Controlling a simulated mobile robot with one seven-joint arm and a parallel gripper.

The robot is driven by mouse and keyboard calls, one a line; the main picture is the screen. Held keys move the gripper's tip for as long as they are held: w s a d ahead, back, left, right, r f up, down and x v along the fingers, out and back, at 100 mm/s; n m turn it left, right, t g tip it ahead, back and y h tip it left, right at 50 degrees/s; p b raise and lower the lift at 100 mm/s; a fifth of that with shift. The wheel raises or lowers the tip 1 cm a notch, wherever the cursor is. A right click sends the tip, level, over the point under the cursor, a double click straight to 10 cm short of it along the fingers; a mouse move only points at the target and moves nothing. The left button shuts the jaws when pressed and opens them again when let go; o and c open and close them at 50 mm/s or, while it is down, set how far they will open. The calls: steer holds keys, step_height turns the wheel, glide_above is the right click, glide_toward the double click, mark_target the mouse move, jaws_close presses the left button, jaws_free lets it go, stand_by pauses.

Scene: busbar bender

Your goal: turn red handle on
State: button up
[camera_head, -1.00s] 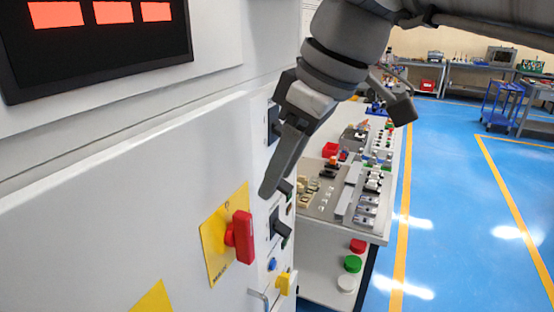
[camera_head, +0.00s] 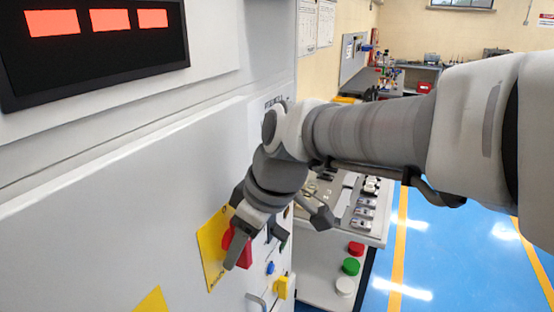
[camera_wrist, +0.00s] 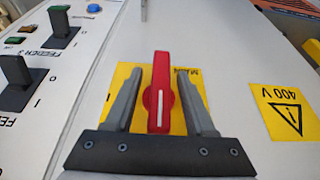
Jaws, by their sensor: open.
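The red handle (camera_wrist: 160,92) is a rotary knob with a white line, mounted on a yellow plate (camera_wrist: 115,100) on the white panel. In the wrist view it stands lengthwise between the two open fingers of my gripper (camera_wrist: 158,95), with a gap on each side. In the head view my gripper (camera_head: 238,232) is at the handle, and its finger covers part of it. The red handle (camera_head: 226,238) shows partly beside the finger, on the yellow plate (camera_head: 210,250).
Black switches (camera_wrist: 18,80) sit left of the handle in the wrist view. A yellow 400 V label (camera_wrist: 284,112) is on the right. A yellow knob (camera_head: 281,288) and a metal pull (camera_head: 256,301) are below right in the head view. Blue floor (camera_head: 450,260) is clear on the right.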

steer(key=shift+a+f, duration=0.15)
steer(key=shift+f, duration=0.25)
steer(key=shift+c, duration=0.2)
jaws_close()
stand_by(1.1)
